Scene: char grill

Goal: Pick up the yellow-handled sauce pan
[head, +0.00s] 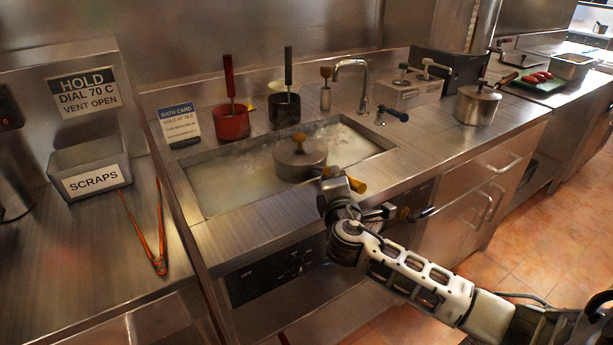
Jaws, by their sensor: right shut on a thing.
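The sauce pan (300,166) is a round metal pot with a lid and a yellow-brown knob. It is at the sunken water bath (200,190), over or in the cloudy water; I cannot tell whether it is lifted. Its yellow handle (357,185) points right, towards the bath's front edge. My right gripper (336,180) is shut on this handle, and its fingers hide part of it. My left gripper is not in view.
Red (231,122) and dark (284,109) pots stand behind the bath, near a tap (362,72). Another lidded pot (477,104) stands on the right counter. A scraps bin (90,172) and orange tongs (158,245) are at left. The counter right of the bath has free room.

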